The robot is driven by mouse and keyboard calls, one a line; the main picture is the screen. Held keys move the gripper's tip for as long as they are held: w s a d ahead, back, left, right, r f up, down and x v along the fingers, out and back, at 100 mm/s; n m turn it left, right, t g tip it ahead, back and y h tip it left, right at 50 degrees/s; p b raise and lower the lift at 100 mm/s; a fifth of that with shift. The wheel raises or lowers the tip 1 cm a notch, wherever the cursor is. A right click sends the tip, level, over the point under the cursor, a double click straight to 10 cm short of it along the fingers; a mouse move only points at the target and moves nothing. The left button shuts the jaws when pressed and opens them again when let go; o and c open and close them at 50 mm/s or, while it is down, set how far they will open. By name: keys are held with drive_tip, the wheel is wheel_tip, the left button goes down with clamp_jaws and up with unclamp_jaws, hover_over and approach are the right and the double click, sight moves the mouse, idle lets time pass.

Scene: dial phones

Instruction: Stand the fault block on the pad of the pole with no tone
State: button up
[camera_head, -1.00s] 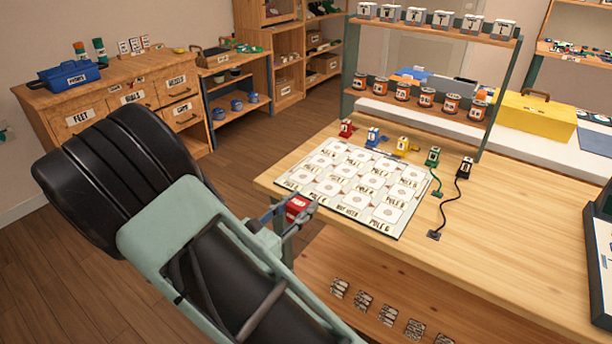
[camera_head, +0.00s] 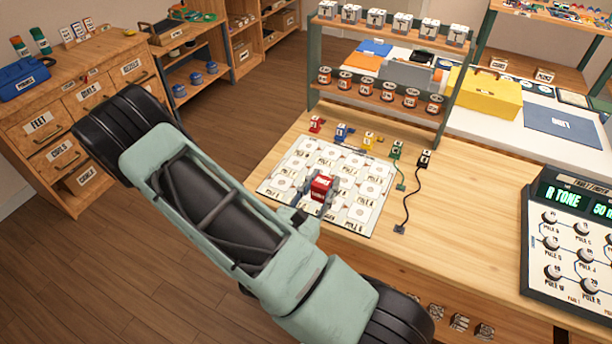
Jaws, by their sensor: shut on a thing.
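My gripper (camera_head: 316,196) is shut on a red block with a pale label, the fault block (camera_head: 321,187). It holds the block over the middle of the white pole mat (camera_head: 275,192), which has rows of square pads labelled with pole names. I cannot tell whether the block touches the mat. The block and gripper hide some pads under them.
Red, blue, yellow, green and black plugs (camera_head: 341,133) stand behind the mat, and cords run from the green and black ones. A shelf rack (camera_head: 385,98) holds orange tins and grey-white boxes.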

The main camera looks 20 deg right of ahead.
drive_tip(key=shift+d+r+b, duration=0.15)
drive_tip(key=shift+d+b, duration=0.4)
drive_tip(key=shift+b, duration=0.05)
drive_tip(key=shift+d+r+b, duration=0.15)
drive_tip(key=shift+d+b, duration=0.35)
drive_tip(key=shift+b, duration=0.05)
drive_tip(key=w+f+b, duration=0.2)
drive_tip(key=w+b, duration=0.1)
drive_tip(key=b, duration=0.3)
drive_tip(key=w+a+f+b, duration=0.1)
drive_tip(key=w+f+b, duration=0.2)
drive_tip(key=b, duration=0.3)
drive_tip(key=w+f+b, duration=0.2)
drive_tip(key=w+b, duration=0.2)
drive_tip(key=b, duration=0.2)
drive_tip(key=shift+w+a+f, duration=0.15)
drive_tip(key=shift+w+f, duration=0.05)
drive_tip(key=shift+f, duration=0.1)
drive_tip(key=f+b, duration=0.3)
drive_tip(key=shift+w+f, duration=0.1)
drive_tip(key=shift+w, duration=0.1)
drive_tip(key=shift+f, duration=0.1)
